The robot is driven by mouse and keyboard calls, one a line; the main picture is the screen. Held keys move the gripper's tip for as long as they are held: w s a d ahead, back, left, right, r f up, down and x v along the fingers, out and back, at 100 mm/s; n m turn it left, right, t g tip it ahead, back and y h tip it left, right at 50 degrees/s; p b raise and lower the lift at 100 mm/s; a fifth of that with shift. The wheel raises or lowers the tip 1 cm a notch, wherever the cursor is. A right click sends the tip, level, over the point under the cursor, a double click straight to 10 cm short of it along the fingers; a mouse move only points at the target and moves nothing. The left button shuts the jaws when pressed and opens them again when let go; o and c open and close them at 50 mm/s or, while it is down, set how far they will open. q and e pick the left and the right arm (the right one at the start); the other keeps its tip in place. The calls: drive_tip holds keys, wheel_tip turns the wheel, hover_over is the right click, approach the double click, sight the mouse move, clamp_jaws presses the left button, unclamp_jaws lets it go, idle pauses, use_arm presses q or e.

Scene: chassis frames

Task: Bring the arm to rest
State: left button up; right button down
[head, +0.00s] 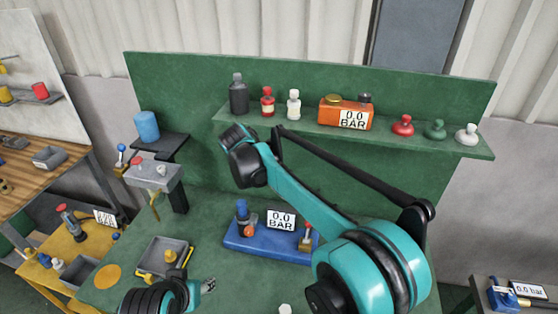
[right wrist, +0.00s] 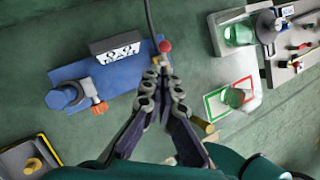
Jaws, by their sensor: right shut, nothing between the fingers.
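My right gripper (right wrist: 162,70) is shut and empty in the right wrist view. Its fingertips appear just below a small red-knobbed fitting (right wrist: 165,47) at the end of the blue gauge base (right wrist: 72,75); I cannot tell whether they touch. In the head view my teal right arm (head: 310,195) rises in a bend over the bench, and its gripper is hidden. My left gripper (head: 208,286) shows partly at the lower left, beside a grey tray (head: 150,262); its jaw opening is unclear.
The blue gauge base also stands mid-bench in the head view (head: 262,245). A green back panel (head: 190,85) carries a shelf (head: 460,148) with bottles, an orange gauge box (head: 330,112) and knobs. A green jar (right wrist: 236,97) stands right of my right gripper.

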drive_tip(key=s+d+f+m+t+y+b, duration=0.25)
drive_tip(key=s+d+m+b, duration=0.25)
drive_tip(key=s+d+m, duration=0.6)
drive_tip(key=s+d+f+m+t+y+b, duration=0.2)
drive_tip(key=s+f+m+y+b, duration=0.1)
drive_tip(key=s+f+m, duration=0.7)
drive_tip(key=s+m+b, duration=0.1)
drive_tip(key=s+m, duration=0.3)
drive_tip(key=m, duration=0.2)
drive_tip(key=shift+s+d+f, duration=0.15)
drive_tip(key=shift+s+d, duration=0.05)
drive_tip(key=shift+d, duration=0.2)
drive_tip(key=shift+t, duration=0.25)
